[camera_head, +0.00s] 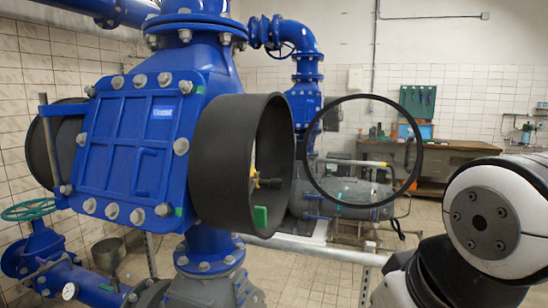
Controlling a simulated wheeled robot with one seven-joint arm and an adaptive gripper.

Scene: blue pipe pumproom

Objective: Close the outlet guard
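A wide dark collar (222,160) sticks out from the right side of the blue pump housing, its round mouth open toward the right. A thin black ring (420,165), which looks like the outlet guard, stands upright beside the collar's right rim, swung away from the mouth. Its left edge is close to the rim; I cannot make out a hinge. A small dark tab (397,229) shows near the ring's lower right. A yellow and black part (264,181) shows inside the mouth. My white and black arm is at the lower right; my gripper is not in view.
The blue housing (130,150) with bolts fills the left. A grey rail (320,249) runs below the collar. A grey motor-like cylinder (345,195) and blue pipes stand behind the ring. A wooden bench (455,158) is at the back right. Floor shows between rail and bench.

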